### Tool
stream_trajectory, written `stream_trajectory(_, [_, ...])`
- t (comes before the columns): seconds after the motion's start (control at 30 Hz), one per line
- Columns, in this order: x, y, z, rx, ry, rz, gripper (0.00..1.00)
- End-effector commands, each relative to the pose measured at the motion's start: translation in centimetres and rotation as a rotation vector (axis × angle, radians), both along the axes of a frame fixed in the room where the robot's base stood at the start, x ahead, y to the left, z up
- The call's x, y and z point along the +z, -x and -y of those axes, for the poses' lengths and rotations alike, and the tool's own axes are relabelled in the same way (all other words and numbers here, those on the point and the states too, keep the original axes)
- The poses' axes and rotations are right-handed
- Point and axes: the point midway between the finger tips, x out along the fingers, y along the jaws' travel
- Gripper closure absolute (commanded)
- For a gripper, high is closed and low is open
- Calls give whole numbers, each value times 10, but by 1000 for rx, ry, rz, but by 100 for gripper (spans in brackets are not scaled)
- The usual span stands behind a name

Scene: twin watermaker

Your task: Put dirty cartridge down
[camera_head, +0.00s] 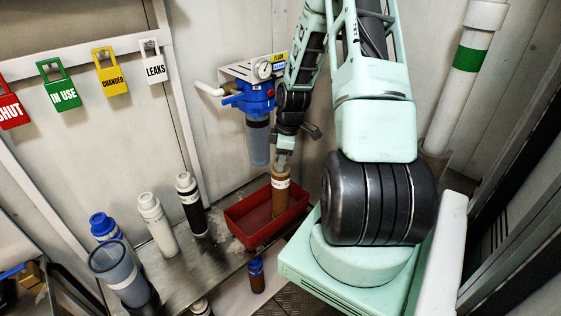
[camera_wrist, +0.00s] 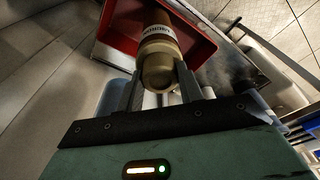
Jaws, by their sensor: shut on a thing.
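The dirty cartridge (camera_head: 280,192) is a brown cylinder with a pale label band. It stands roughly upright in or just over the red tray (camera_head: 240,217); I cannot tell whether it touches the tray's floor. My gripper (camera_head: 283,159) is shut on its top end from above. In the wrist view the cartridge (camera_wrist: 162,48) sits between the two fingers of my gripper (camera_wrist: 160,85), with the red tray (camera_wrist: 112,22) beyond it. The cartridge's lower end is partly hidden by the tray's front wall in the head view.
A black cartridge (camera_head: 191,205), a white cartridge (camera_head: 158,225) and a blue-capped container (camera_head: 104,228) stand left of the tray. A clear blue-grey cup (camera_head: 121,272) is at front left. A small brown bottle (camera_head: 257,276) stands in front. The blue filter housing (camera_head: 257,98) hangs above the tray.

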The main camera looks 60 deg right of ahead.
Motion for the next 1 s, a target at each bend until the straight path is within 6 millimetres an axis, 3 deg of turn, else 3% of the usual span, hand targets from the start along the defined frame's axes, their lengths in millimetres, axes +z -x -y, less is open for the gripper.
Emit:
stream_trajectory(0.03, [-7, 0, -1, 1, -1, -2, 83])
stream_trajectory(0.53, [-16, -4, 1, 0, 1, 1, 83])
stream_trajectory(0.57, [-17, -4, 1, 0, 1, 1, 60])
stream_trajectory(0.63, [-16, -4, 1, 0, 1, 1, 41])
stream_trajectory(1.0, [-10, -4, 1, 0, 2, 1, 41])
